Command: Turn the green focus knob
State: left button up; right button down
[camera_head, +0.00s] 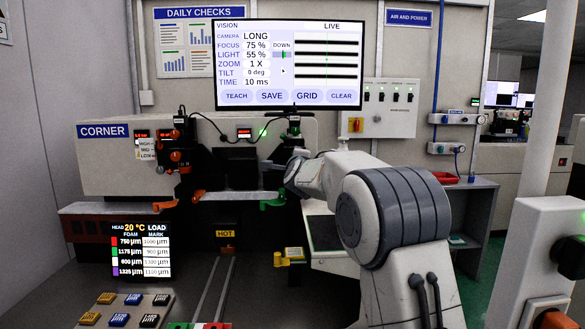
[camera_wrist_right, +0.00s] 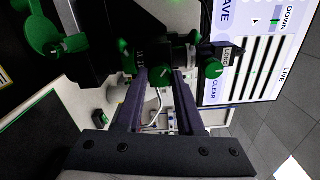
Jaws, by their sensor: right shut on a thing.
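In the right wrist view, a green knob (camera_wrist_right: 164,71) with a pale mark sits at the end of a dark camera assembly (camera_wrist_right: 120,50). The fingers of my right gripper (camera_wrist_right: 161,76) are on either side of this knob, shut on it. In the head view, my right arm reaches to the dark camera assembly (camera_head: 294,130) below the screen and hides most of the knob area. The screen (camera_head: 290,65) reads FOCUS 75 %, beside a small slider marked DOWN. My left gripper is not in view.
A second green knob (camera_wrist_right: 214,69) with a white line stands to the right, next to a LONG label. A green lever (camera_head: 272,203) hangs below the assembly. Orange knobs (camera_head: 176,156) are on the left unit. A switch panel (camera_head: 388,107) is at the right.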

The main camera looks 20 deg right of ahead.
jog(key=shift+r+m+b, duration=0.1)
jog(key=shift+m+b, duration=0.45)
jog(key=shift+m, duration=0.25)
jog(key=c, duration=0.5)
grip_release()
jog(key=b+v, duration=0.2)
jog(key=v, duration=0.8)
jog(key=shift+s, duration=0.2)
